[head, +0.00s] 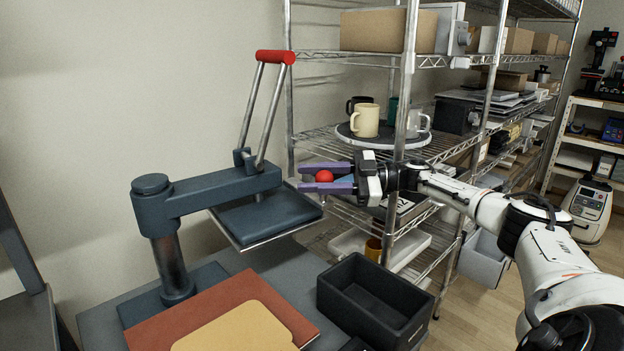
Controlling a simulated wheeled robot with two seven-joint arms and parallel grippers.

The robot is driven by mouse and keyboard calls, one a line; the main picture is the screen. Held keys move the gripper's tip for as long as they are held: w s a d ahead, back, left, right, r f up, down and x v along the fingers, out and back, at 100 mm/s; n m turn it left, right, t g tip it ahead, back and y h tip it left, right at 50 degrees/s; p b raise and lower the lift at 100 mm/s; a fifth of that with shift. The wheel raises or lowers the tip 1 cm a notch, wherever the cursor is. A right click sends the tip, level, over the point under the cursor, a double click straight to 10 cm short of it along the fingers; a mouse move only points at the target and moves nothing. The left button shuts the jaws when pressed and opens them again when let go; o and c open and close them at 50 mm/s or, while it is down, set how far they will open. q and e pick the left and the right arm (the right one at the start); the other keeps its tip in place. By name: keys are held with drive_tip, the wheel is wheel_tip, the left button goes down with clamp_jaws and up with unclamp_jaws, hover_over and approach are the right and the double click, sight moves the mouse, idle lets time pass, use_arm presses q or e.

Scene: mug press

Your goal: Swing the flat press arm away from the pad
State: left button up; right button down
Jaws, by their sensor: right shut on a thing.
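The dark blue press stands at the left on a round column (168,265). Its flat press arm (208,194) reaches right from the column top and carries a flat plate (268,215) with a bright metal rim. In the picture this plate lies above and behind the reddish-brown pad (190,306), whose top shows uncovered by it. A lever with a red grip (275,57) rises upright from the arm. My right gripper (325,178), with purple fingers, is shut on a red ball knob (324,176) to the right of the plate. The knob's attachment is hidden. My left gripper is out of view.
A tan sheet (235,328) lies on the pad. An empty black bin (370,303) stands right of it on the grey table. A wire shelf behind holds mugs (365,121) on a round tray and boxes (388,31). Floor is open at the lower right.

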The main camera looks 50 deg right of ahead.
drive_tip(key=c, duration=1.3)
unclamp_jaws()
drive_tip(key=shift+d, duration=0.1)
drive_tip(key=shift+o, duration=0.2)
drive_tip(key=b+v, duration=0.2)
drive_tip(key=v, duration=0.8)
drive_tip(key=shift+s+d, duration=0.1)
